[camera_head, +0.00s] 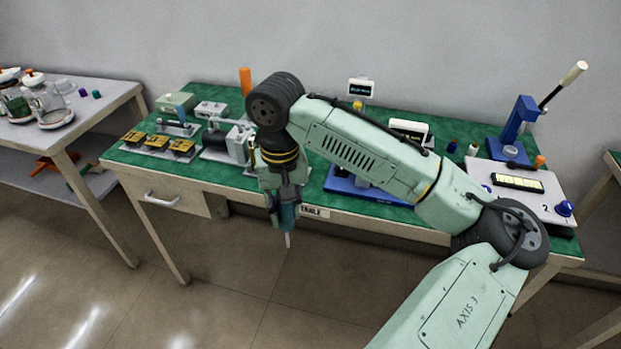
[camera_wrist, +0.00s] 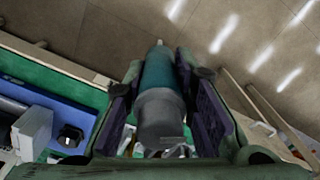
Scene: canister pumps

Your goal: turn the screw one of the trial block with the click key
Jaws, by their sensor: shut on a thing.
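My gripper (camera_head: 286,196) is shut on a tool with a teal handle, a grey collar and a pale thin tip, which I take to be the click key (camera_head: 287,216). The key points down in front of the table's front edge, apart from everything on the table. In the wrist view the key (camera_wrist: 158,72) lies between the two dark jaws of my gripper (camera_wrist: 162,105), its tip pointing away toward the floor. I cannot tell for certain which thing is the trial block. Screw one cannot be made out; my arm covers part of the table.
A blue base (camera_head: 345,184) stands behind my arm on the green-topped table (camera_head: 470,225). Gold blocks (camera_head: 157,142) and a grey pump-like device (camera_head: 236,143) stand left. A blue lever press (camera_head: 517,135) and a panel with a blue knob (camera_head: 563,208) stand right. The floor in front is clear.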

